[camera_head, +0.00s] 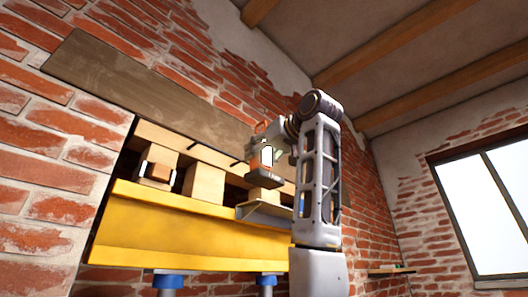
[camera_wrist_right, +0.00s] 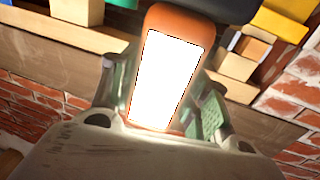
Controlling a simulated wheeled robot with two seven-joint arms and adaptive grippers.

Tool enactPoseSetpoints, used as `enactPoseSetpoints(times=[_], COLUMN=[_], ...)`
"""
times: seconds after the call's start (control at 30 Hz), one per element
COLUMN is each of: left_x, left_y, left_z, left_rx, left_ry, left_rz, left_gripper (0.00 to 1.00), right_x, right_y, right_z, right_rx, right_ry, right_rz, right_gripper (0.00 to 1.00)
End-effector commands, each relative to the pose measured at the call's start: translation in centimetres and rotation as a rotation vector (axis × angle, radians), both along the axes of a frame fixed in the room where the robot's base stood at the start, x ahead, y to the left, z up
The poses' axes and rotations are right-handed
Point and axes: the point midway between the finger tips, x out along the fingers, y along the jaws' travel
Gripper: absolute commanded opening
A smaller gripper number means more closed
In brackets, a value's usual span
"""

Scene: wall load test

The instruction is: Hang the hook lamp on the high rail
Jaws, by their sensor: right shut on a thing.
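The hook lamp (camera_head: 267,156) has an orange body and a bright white panel. My right gripper (camera_head: 279,149) is shut on it and holds it up in front of the wall opening. In the right wrist view the lamp (camera_wrist_right: 168,75) sits between the two fingers of the right gripper (camera_wrist_right: 158,88), its panel facing the camera. A pale wooden rail (camera_head: 165,137) with short dark pegs runs along the top of the opening, behind the lamp. I cannot tell whether the lamp touches it. My left gripper is not in view.
A yellow beam (camera_head: 190,222) on blue-topped props (camera_head: 167,281) crosses below, with wooden blocks (camera_head: 204,182) above it. A grey bracket (camera_head: 264,213) is below the lamp. A brown plank (camera_head: 150,90) lies on the brick wall above. A window (camera_head: 490,205) is at right.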

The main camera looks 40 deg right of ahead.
Motion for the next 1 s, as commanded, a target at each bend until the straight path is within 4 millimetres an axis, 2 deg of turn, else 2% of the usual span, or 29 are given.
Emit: enactPoseSetpoints(times=[1.0], left_x=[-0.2], left_y=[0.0], left_z=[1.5], left_rx=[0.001], left_ry=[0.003], left_rz=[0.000], left_gripper=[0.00], right_x=[5.8], right_y=[0.5], right_z=[0.2], right_rx=[0.000], right_ry=[-0.002], right_rz=[0.000], right_gripper=[0.03])
